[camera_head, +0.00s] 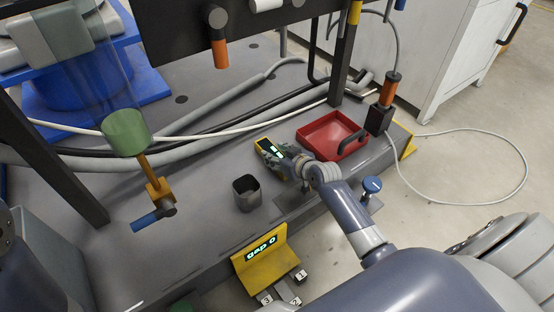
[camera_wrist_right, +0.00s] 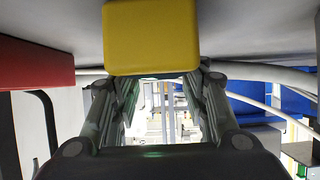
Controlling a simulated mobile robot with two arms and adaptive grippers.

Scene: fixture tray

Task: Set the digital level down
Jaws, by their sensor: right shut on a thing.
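The digital level (camera_head: 265,147) is a yellow block with a lit green display, in the middle of the head view. My right gripper (camera_head: 284,166) is shut on it, reaching over the grey deck from the lower right. In the right wrist view the level's yellow end (camera_wrist_right: 151,38) shows at the top, by the two fingers (camera_wrist_right: 157,92). The fingers hide part of the level in the head view. I cannot tell whether its underside touches the deck. My left gripper is not in view.
A red tray (camera_head: 354,146) with a black handle lies just right of the level. A dark open cup (camera_head: 247,195) stands to its lower left. A yellow bracket with a display (camera_head: 259,262) is at the front edge. Grey hoses (camera_head: 200,133) run behind. Bare deck (camera_head: 205,175) lies left.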

